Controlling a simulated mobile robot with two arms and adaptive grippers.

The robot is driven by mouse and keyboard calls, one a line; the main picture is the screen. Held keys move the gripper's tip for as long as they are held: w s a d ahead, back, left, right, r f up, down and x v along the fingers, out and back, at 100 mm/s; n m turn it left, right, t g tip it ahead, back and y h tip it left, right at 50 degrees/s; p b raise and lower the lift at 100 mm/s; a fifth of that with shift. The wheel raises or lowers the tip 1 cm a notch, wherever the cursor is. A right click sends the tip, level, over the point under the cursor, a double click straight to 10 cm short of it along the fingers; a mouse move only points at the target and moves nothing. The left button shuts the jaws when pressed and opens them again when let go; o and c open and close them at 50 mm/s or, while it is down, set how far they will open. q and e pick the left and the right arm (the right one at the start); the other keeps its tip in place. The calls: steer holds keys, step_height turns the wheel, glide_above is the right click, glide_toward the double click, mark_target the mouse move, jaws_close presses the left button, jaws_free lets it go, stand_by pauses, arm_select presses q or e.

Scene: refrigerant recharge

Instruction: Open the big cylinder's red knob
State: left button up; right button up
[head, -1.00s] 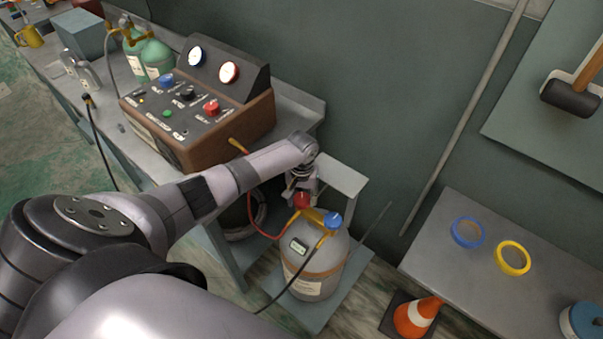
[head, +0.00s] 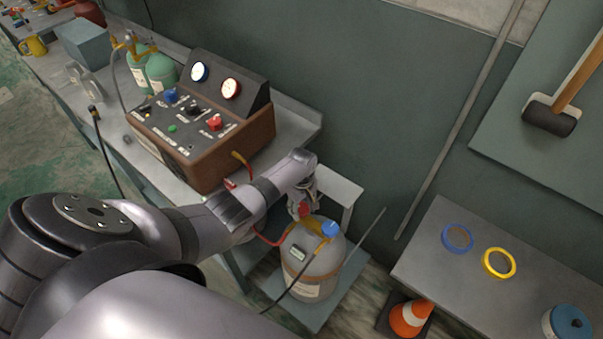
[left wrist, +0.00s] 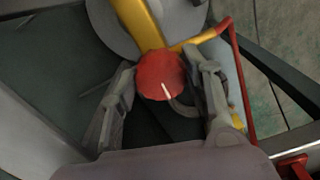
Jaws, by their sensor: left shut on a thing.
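The big grey cylinder (head: 322,262) stands upright on a low shelf beside the workbench, with a yellow valve fitting on top. Its red knob (head: 303,210) is at the left of the fitting and a blue knob (head: 330,229) at the right. My left gripper (head: 304,203) is at the red knob from above and partly covers it. In the left wrist view the red knob (left wrist: 161,74) with a white mark sits between the two fingers of my left gripper (left wrist: 163,85), which is shut on it. My right gripper is not in view.
A brown control box (head: 200,130) with gauges stands on the bench. A red hose (head: 270,240) and a black hose run close to the cylinder. A side table (head: 455,285) with blue and yellow rings is at the right, an orange cone (head: 410,317) below it.

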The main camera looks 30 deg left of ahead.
arm_select(q)
steer(key=shift+n, duration=0.6)
steer(key=o, duration=1.2)
steer(key=shift+c, duration=0.2)
